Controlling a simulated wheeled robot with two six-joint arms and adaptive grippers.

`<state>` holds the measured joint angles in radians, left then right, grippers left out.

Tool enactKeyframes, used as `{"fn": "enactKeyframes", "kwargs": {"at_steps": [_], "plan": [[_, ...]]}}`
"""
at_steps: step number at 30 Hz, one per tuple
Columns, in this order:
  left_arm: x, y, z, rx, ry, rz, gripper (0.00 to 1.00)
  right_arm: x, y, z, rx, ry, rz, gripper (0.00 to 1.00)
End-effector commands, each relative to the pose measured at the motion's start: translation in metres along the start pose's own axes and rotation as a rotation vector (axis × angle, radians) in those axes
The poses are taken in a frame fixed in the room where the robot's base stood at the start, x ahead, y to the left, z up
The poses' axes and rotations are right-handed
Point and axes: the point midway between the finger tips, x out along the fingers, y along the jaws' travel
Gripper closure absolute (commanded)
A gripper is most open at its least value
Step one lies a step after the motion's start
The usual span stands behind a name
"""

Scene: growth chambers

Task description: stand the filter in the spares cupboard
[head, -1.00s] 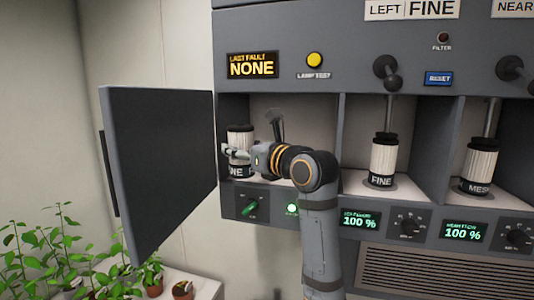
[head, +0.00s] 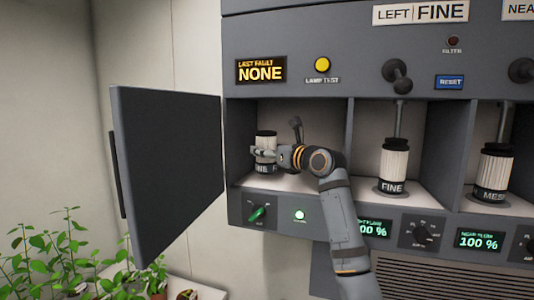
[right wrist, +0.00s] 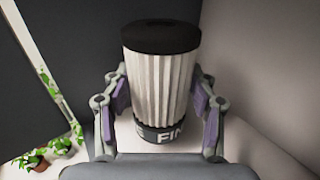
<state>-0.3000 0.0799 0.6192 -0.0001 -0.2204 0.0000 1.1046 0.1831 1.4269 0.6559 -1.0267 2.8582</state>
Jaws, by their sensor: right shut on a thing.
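A white pleated filter (head: 265,146) with a black cap and a dark band lettered "FINE" is upright inside the open left compartment, the cupboard (head: 300,187). In the right wrist view the filter (right wrist: 162,85) stands between the two finger pads. My right gripper (head: 265,153) is shut on it, gripping its sides; it also shows in the right wrist view (right wrist: 162,100). Whether the filter's base touches the compartment floor I cannot tell. The cupboard door (head: 170,170) stands wide open on the left. My left gripper is not in view.
A FINE filter (head: 394,165) and a MESH filter (head: 496,172) stand in bays to the right, below dark lever handles (head: 397,75). A green knob (head: 258,214) sits under the cupboard. Potted plants (head: 50,260) fill the lower left.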

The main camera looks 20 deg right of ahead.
Motion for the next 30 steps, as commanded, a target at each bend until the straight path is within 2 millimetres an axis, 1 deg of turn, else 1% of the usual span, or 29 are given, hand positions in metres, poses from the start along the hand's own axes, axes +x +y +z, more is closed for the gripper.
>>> {"fn": "enactKeyframes", "kwargs": {"at_steps": [1, 3, 6, 15, 16, 18, 20, 21, 30], "plan": [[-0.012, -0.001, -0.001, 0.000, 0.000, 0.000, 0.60, 0.000, 0.000, -0.004, 0.000, 0.004, -0.001, 0.85], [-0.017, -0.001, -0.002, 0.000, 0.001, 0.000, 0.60, 0.000, 0.000, -0.012, 0.000, 0.001, 0.000, 0.85], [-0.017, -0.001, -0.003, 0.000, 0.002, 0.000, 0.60, -0.001, 0.000, -0.019, -0.001, -0.001, 0.000, 0.85], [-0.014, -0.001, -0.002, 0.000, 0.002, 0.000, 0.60, 0.000, 0.001, -0.024, 0.000, -0.001, 0.000, 0.85], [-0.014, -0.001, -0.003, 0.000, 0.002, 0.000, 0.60, 0.000, 0.000, -0.024, 0.000, 0.000, 0.000, 0.40], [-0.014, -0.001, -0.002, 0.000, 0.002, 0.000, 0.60, 0.000, 0.001, -0.024, 0.000, 0.000, 0.000, 0.30], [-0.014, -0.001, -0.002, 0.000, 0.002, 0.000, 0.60, 0.000, 0.001, -0.024, 0.000, 0.000, 0.000, 0.22], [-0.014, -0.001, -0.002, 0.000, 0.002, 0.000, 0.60, 0.000, 0.001, -0.024, 0.000, 0.000, 0.000, 0.20], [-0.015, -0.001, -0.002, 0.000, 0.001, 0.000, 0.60, 0.000, 0.001, -0.022, -0.001, -0.001, 0.000, 0.20]]}}
